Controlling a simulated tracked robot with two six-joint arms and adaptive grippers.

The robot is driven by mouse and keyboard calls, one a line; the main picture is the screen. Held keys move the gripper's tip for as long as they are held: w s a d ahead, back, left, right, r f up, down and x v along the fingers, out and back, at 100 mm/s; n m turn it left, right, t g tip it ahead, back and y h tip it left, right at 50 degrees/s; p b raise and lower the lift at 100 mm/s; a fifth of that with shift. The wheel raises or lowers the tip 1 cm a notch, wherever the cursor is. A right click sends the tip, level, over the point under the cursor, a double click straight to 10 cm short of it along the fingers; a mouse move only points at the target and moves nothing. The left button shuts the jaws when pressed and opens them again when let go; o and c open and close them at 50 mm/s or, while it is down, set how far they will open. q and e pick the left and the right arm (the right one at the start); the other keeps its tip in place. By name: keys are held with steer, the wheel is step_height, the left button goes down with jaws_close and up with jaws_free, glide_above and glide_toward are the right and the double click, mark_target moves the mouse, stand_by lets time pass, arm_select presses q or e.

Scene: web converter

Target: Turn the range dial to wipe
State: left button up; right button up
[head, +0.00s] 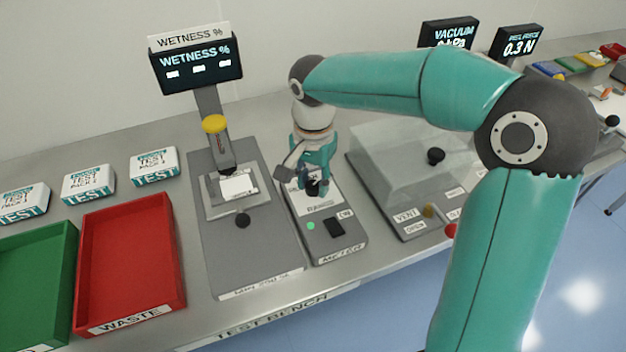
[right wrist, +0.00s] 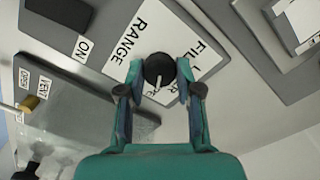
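The range dial is a round black knob (right wrist: 159,70) with a light pointer line, set on a white label plate (right wrist: 150,38) reading RANGE. Part of the plate's lettering, including a word ending in PE, is covered by the knob and fingers. In the right wrist view my right gripper (right wrist: 160,72) has one finger on each side of the knob, with what looks like a narrow gap at each side. In the head view my right gripper (head: 316,184) points down over the dial on the grey meter box (head: 342,247) and largely hides it. My left gripper is not in view.
A black switch (head: 335,227) marked ON and a green light (head: 311,226) sit in front of the dial. The wetness tester (head: 262,270) stands left, a clear-covered vacuum unit (head: 398,165) right. Red (head: 178,290) and green (head: 62,300) trays lie farther left.

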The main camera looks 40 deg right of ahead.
mark_target(313, 184)
steer(key=o, duration=0.5)
steer(key=shift+w, duration=0.1)
steer(key=shift+c, duration=0.2)
steer(key=shift+r, duration=0.15)
step_height(313, 184, up, 12)
stand_by(0.4)
